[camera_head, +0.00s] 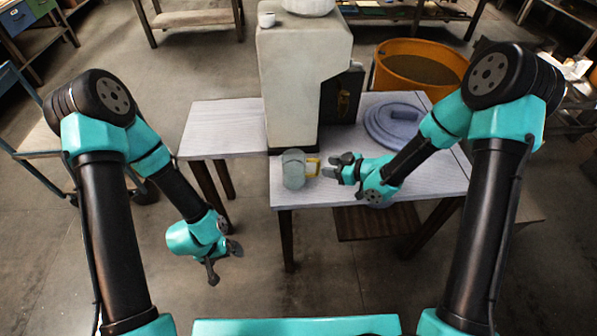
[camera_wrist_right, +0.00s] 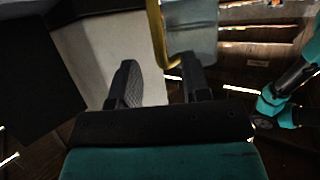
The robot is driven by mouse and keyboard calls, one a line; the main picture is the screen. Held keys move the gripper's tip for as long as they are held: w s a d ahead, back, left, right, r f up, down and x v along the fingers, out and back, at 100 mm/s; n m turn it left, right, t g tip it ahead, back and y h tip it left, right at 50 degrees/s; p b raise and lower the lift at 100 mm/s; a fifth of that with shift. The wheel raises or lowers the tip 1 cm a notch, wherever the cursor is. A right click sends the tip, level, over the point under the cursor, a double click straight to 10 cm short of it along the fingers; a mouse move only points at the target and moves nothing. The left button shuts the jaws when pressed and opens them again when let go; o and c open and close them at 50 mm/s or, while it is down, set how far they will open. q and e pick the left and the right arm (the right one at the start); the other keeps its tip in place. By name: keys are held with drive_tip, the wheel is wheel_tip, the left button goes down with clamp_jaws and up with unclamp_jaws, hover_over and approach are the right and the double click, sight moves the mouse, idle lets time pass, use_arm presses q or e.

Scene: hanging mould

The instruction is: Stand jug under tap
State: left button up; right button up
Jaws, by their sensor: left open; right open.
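A grey jug (camera_head: 293,170) with a yellow handle (camera_head: 313,166) stands upright near the front edge of the table. Its handle points right. My right gripper (camera_head: 334,170) is open just right of the handle, with its fingers towards it. In the right wrist view the yellow handle (camera_wrist_right: 155,28) lies ahead of the open fingers (camera_wrist_right: 158,80), and part of the grey jug (camera_wrist_right: 190,30) shows. A brass-coloured fitting, seemingly the tap (camera_head: 343,103), is on the right side of the tall cream dispenser (camera_head: 290,90). My left gripper (camera_head: 225,262) is open and empty, low at the left.
A coiled grey-blue hose or ring (camera_head: 396,126) lies on the table (camera_head: 415,185) behind my right arm. An orange tub (camera_head: 420,65) stands behind the table. A small white cup (camera_head: 266,19) sits on top of the dispenser. The tabletop left of the dispenser is bare.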

sight(318, 172)
drive_tip(key=x, duration=0.5)
drive_tip(key=shift+f, duration=0.1)
idle(0.3)
clamp_jaws()
idle(0.5)
